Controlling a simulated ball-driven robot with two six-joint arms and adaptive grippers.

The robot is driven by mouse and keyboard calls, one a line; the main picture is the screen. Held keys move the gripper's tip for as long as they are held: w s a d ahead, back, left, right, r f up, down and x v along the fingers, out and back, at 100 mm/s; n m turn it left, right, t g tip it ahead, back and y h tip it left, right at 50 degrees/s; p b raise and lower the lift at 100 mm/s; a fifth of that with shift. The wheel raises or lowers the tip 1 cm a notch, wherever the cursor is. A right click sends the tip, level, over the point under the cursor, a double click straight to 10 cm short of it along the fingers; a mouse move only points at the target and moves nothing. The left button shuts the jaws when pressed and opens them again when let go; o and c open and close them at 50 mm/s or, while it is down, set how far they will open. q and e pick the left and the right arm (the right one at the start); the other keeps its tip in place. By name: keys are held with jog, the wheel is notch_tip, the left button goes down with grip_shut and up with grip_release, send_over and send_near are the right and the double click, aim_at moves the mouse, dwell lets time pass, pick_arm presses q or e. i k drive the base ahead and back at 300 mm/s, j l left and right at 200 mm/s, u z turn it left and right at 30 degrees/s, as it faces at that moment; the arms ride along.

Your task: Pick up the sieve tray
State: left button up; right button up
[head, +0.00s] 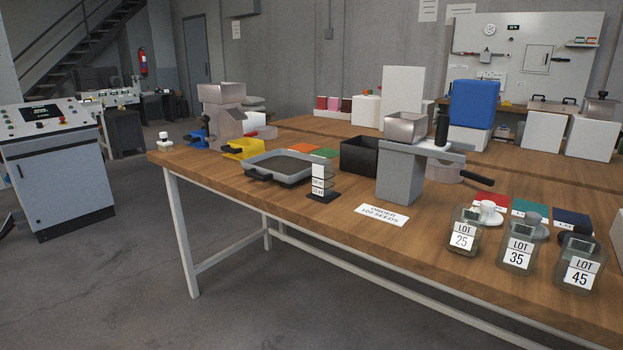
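A shallow grey tray (283,166) with a raised rim and dark handle-like parts at its left front lies flat on the wooden table (226,183), near its left front edge. It looks like the sieve tray, but I cannot make out a mesh at this distance. A small black stand with white labels (320,181) is close to its right front corner and slightly overlaps it in the view.
A yellow scoop (243,149) and a black box (360,155) flank the tray. A grey machine with a metal hopper (405,165) stands right of it. Several labelled jars (466,232) line the right front. Open floor (120,275) lies left and in front.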

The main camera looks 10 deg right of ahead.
aim_at(292, 169)
jog(key=i+l, duration=0.1)
jog(key=i+l+u, duration=0.3)
jog(key=u, duration=0.15)
jog(key=i+l+u, duration=0.3)
jog(key=l+u, duration=0.15)
